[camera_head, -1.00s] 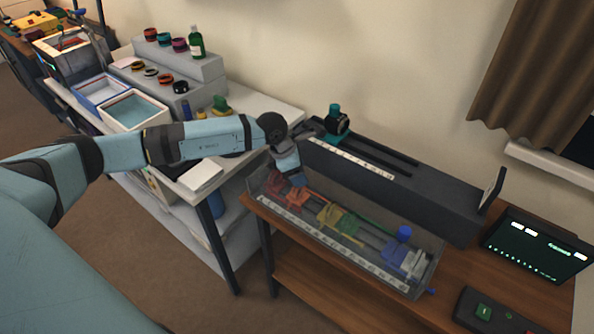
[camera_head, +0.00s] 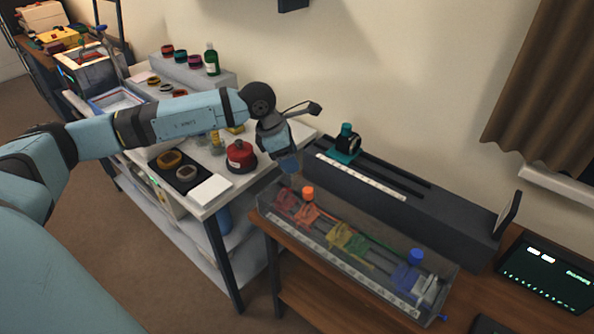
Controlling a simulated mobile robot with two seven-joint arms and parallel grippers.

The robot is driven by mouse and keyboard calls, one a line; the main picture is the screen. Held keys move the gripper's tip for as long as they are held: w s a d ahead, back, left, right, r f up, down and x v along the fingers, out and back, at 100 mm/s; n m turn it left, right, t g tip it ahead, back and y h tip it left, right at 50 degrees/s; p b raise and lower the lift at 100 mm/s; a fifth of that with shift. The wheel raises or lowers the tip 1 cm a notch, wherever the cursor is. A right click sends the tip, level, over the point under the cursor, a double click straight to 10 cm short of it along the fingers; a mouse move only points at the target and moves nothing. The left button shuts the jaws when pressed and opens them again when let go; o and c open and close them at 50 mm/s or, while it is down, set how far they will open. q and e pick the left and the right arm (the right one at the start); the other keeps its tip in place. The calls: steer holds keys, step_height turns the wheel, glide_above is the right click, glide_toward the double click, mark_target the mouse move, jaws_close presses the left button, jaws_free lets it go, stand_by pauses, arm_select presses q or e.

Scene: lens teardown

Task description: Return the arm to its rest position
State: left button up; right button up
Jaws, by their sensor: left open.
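My left arm comes in from the left and reaches across the white bench. Its gripper (camera_head: 291,172) points down just above the left end of a clear-sided box (camera_head: 350,262) with coloured parts inside. The fingertips are small and dark here. I see nothing held in them. An orange knob (camera_head: 308,193) stands on the box close to the gripper, apart from it as far as I can tell. A blue knob (camera_head: 416,257) stands at the box's right end. My right gripper is out of view.
A dark rail bench (camera_head: 440,215) with a teal-mounted lens (camera_head: 346,144) lies behind the box. A screen (camera_head: 545,275) is at right.

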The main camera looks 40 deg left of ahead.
arm_select(q)
steer(key=shift+s+a+r, duration=0.15)
steer(key=shift+r, duration=0.35)
